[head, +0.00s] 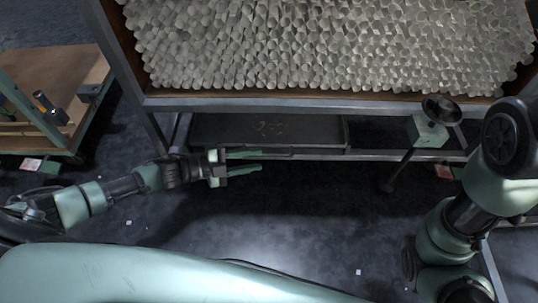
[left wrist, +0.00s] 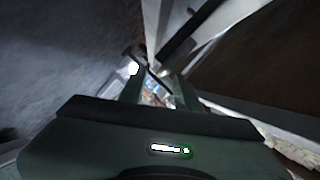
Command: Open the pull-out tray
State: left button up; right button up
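The pull-out tray appears to be the dark flat panel (head: 265,130) under the bench of glass tubing in the head view. Its front lip runs along the bench's lower rail. My left gripper (head: 243,162) is in front of this lip, left of its middle, with its two green fingers apart and pointing right. Nothing shows between the fingers. Whether a finger touches the tray I cannot tell. In the left wrist view the two fingers (left wrist: 158,90) are also spread, with a blurred bright background between them. My right arm is at the right of the head view, but its gripper does not show.
The bench (head: 300,104) carries a large pile of glass tubes (head: 330,45). A wooden-topped cart (head: 60,65) with tools stands at the left. A green block (head: 427,131) with a dark round disc is at the bench's right front. The floor (head: 270,215) before the bench is mostly clear.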

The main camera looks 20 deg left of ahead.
aim_at(266, 157)
pick_arm(q)
jog(key=shift+b+x, duration=0.75)
jog(key=shift+x, duration=1.5)
grip_shut()
